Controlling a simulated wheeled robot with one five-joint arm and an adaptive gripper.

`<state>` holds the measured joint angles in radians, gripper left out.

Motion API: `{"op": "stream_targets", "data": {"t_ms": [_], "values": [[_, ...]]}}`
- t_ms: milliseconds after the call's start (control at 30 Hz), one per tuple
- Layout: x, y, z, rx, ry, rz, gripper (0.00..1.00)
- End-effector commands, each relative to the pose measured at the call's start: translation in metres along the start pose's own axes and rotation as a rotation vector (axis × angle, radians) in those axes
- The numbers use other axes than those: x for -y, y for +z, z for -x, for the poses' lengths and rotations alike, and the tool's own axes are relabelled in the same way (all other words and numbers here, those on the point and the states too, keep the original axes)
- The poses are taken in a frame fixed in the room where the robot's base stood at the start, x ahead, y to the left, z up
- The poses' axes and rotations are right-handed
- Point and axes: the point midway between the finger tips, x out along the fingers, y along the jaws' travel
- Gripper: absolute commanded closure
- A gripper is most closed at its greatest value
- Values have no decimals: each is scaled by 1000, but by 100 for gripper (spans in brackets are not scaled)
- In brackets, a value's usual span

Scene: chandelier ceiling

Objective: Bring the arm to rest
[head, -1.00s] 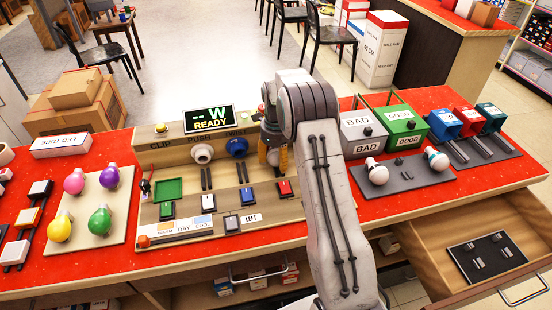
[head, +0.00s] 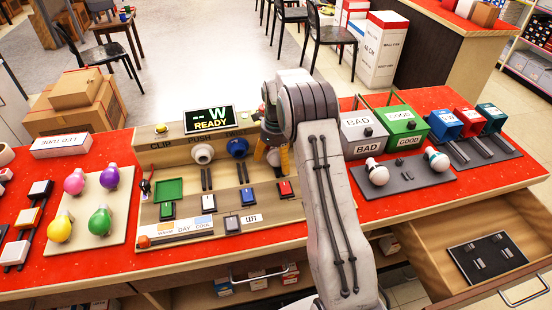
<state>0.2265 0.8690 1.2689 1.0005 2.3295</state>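My arm rises from the bottom of the head view, a little right of the middle, and bends at a thick grey joint above the counter. My gripper (head: 277,158) hangs beyond that joint, over the right part of the wooden test panel (head: 160,155). Orange-yellow parts show at its end. It is mostly hidden behind my own arm, so I cannot tell how far its fingers are apart or whether anything is between them.
The red counter (head: 90,260) holds a board of coloured bulbs (head: 122,190) at left. Right of my arm stand a grey BAD bin (head: 358,135), a green GOOD bin (head: 403,130) and a grey board (head: 425,178) with bulbs. An open drawer (head: 425,250) juts out at lower right.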

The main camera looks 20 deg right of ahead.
Motion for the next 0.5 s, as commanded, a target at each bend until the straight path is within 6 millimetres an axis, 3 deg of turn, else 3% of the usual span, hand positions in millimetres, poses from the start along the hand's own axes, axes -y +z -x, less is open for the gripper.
{"op": "stream_targets", "data": {"t_ms": [500], "values": [[0,0,0,1,-1,0,62]]}}
